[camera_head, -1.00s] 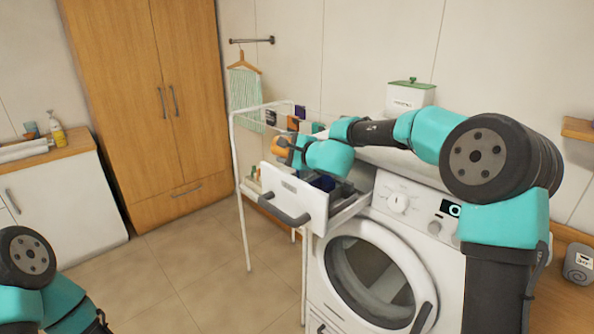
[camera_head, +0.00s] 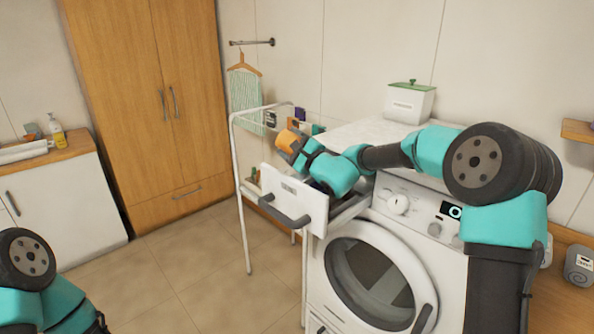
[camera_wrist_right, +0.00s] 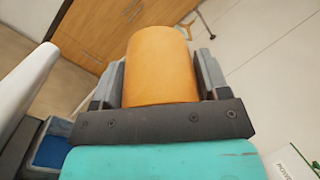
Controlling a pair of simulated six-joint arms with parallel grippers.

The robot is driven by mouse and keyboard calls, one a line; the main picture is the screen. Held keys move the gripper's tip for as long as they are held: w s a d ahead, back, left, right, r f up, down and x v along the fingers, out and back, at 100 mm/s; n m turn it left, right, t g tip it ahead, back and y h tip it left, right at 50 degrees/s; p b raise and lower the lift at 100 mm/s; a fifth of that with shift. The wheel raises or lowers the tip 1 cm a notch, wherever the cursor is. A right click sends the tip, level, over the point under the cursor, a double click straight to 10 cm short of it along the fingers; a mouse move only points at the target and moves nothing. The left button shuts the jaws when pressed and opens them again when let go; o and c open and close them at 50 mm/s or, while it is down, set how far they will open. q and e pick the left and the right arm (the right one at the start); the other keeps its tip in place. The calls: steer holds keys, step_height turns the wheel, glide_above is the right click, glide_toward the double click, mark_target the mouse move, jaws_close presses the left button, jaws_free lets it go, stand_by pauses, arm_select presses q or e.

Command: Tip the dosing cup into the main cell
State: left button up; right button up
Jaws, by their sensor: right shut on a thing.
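The orange dosing cup (camera_wrist_right: 160,66) fills the middle of the right wrist view, between the two dark fingers of my right gripper (camera_wrist_right: 158,75), which is shut on it. In the head view the cup (camera_head: 287,141) is tilted, above the open detergent drawer (camera_head: 289,195) of the washing machine. In the wrist view a blue compartment (camera_wrist_right: 50,151) of the drawer, which I take for a cell, shows at the lower left. The cup's mouth and contents are hidden. My left arm shows only in part at the lower left of the head view; its gripper is out of frame.
The washing machine (camera_head: 400,240) stands below the drawer with its round door. A white box with a green lid (camera_head: 409,102) stands behind on top. A white drying rack (camera_head: 237,150) with small items is close behind the cup. The floor at left is clear.

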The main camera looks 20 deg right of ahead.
mark_target(284, 151)
steer(key=shift+w+a+f+n+g+h, duration=0.1)
steer(key=shift+a+f+n+g+h, duration=0.1)
steer(key=shift+f+g, duration=0.2)
steer(key=shift+w+a+f+n+g+h, duration=0.1)
steer(key=shift+a+f+n+g, duration=0.1)
steer(key=shift+f+g, duration=0.2)
steer(key=shift+w+a+n+g+h, duration=0.1)
steer(key=shift+a+n+g+h, duration=0.2)
steer(key=shift+g, duration=0.4)
steer(key=shift+w+f+g+h, duration=0.15)
steer(key=shift+f+g+h, duration=0.15)
steer(key=shift+g, duration=0.1)
steer(key=shift+w+a+f+n+g+h, duration=0.1)
steer(key=shift+a+f+n+g+h, duration=0.05)
steer(key=shift+n+g+h, duration=0.3)
steer(key=shift+w+a+f+n+g+h, duration=0.15)
steer(key=shift+g+h, duration=0.1)
steer(key=shift+g, duration=0.3)
steer(key=shift+w+a+f+g+h, duration=0.3)
steer(key=shift+w+a+g+h, duration=0.1)
steer(key=shift+a+g+h, duration=0.15)
steer(key=shift+w+f+n+g+h, duration=0.1)
steer(key=shift+f+n+g+h, duration=0.15)
steer(key=shift+n+g+h, duration=0.3)
stand_by(0.4)
